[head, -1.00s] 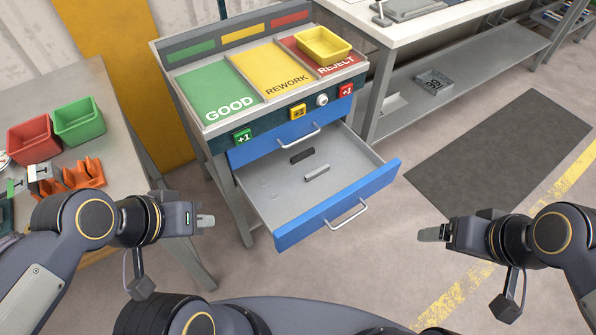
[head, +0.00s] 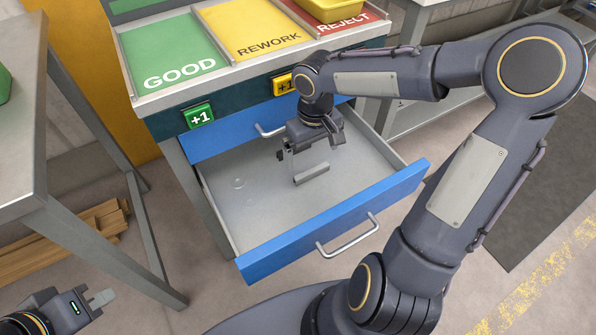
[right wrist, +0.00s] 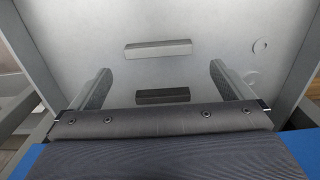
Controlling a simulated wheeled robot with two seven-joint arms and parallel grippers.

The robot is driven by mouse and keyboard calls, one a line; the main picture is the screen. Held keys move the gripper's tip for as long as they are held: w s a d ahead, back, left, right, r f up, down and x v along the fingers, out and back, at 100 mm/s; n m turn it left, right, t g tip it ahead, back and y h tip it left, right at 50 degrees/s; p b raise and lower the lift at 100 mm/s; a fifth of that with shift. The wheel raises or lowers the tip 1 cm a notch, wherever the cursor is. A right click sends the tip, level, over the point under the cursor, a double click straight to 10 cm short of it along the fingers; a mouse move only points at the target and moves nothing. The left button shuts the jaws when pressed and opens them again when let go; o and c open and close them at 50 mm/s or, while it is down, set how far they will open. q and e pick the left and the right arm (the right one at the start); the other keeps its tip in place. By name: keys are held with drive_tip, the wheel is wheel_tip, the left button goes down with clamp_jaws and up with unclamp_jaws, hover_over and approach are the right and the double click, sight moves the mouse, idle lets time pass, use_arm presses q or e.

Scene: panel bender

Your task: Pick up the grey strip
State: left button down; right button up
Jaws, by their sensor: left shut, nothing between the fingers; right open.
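The grey strip (head: 312,174) lies flat on the floor of the open drawer (head: 350,160). It also shows in the right wrist view (right wrist: 157,49), beyond the fingertips. A darker strip (right wrist: 163,96) lies parallel to it, between my fingers in that picture; in the head view my right gripper hides it. My right gripper (head: 310,148) is open and empty, pointing down over the drawer behind the grey strip. Its fingers (right wrist: 162,86) stand wide apart, one toward each end of the strips. My left gripper (head: 101,298) is shut and empty at the lower left, away from the drawer.
The blue drawer front (head: 335,220) with its handle and the drawer's side walls bound the space around my right gripper. The closed upper drawer (head: 222,137) is behind it. Above are the green GOOD, yellow REWORK and red REJECT areas. A table (head: 25,110) stands left.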

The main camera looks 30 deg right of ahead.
sight(312, 170)
wheel_tip(312, 170, down, 7)
drive_tip(key=b, duration=0.3)
drive_tip(key=shift+d, duration=0.15)
drive_tip(key=shift+r, duration=0.1)
drive_tip(key=c, duration=0.7)
